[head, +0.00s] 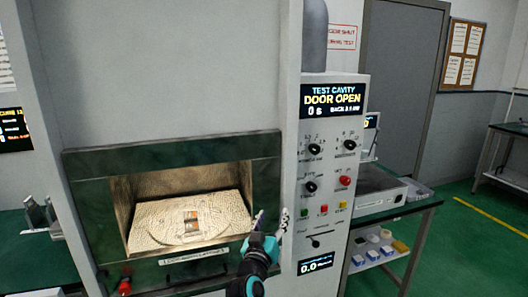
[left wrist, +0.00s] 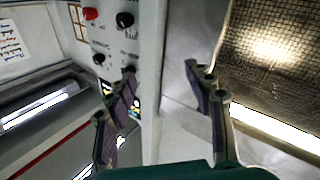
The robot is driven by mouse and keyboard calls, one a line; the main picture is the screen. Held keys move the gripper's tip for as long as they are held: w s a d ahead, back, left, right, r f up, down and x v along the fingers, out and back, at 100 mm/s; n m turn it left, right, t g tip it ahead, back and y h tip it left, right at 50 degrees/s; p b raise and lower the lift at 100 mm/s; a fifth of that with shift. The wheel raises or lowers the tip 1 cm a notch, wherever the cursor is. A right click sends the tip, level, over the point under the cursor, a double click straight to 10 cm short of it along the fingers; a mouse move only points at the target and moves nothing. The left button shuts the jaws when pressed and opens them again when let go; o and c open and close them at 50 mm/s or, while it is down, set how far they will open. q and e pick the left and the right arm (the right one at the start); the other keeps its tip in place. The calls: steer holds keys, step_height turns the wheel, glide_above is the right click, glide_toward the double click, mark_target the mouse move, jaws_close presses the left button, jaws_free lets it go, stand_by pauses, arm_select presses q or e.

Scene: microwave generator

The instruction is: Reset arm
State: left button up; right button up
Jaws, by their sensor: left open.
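My left gripper (head: 270,221) is in front of the right edge of the microwave test cavity (head: 190,215), near the lower right corner of its opening. Its fingers are spread with nothing between them. In the left wrist view the open fingers (left wrist: 165,105) show with a pale wall between them. The cavity is open. A round plate lies on its floor, with a small brown and white item (head: 190,217) on it. My right gripper is not in view.
The control panel (head: 327,160), with knobs, buttons and a display reading DOOR OPEN, stands just right of my left gripper. A red-tipped handle (head: 125,287) is at lower left. A bench with equipment (head: 385,205) stands further right. Green floor is clear at far right.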

arm_select(q)
steer(key=s+a+f+g+y, duration=0.1)
steer(key=s+a+f+g, duration=0.2)
steer(key=s+a+f, duration=0.3)
steer(key=s+a+f+g+y, duration=0.2)
steer(key=s+a+f+g, duration=0.2)
steer(key=s, duration=1.1)
steer(key=s+a+f+g+y, duration=0.2)
steer(key=s+a+f+g, duration=0.2)
steer(key=s+a+f, duration=0.4)
steer(key=s+a, duration=0.2)
steer(key=s, duration=0.1)
steer(key=shift+a+f, duration=0.15)
steer(key=shift+f, duration=0.25)
